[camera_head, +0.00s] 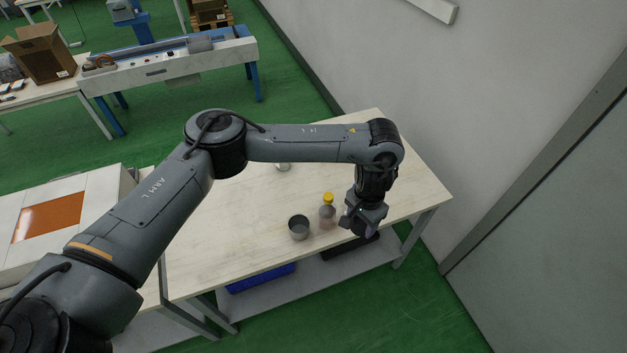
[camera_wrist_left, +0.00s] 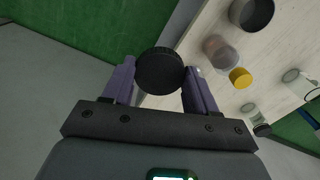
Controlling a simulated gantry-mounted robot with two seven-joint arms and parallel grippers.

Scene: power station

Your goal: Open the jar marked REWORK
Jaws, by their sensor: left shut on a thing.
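My left gripper (camera_head: 357,222) is over the right front part of the pale table (camera_head: 230,225), right of a yellow-capped container. In the left wrist view, its two fingers (camera_wrist_left: 160,85) are shut on a round black lid (camera_wrist_left: 160,71) with a ridged edge. Whether a jar body is under the lid is hidden. The container with the yellow cap (camera_head: 327,197) stands upright on the table; it also shows in the left wrist view (camera_wrist_left: 240,77). I can read no REWORK mark on anything. My right gripper is not in view.
A grey open cup (camera_head: 299,228) stands left of the yellow-capped container. A small clear container (camera_head: 283,167) is farther back, partly behind my arm. A blue bin (camera_head: 262,277) and a dark bin (camera_head: 350,248) sit on the lower shelf. A wall (camera_head: 500,100) rises to the right.

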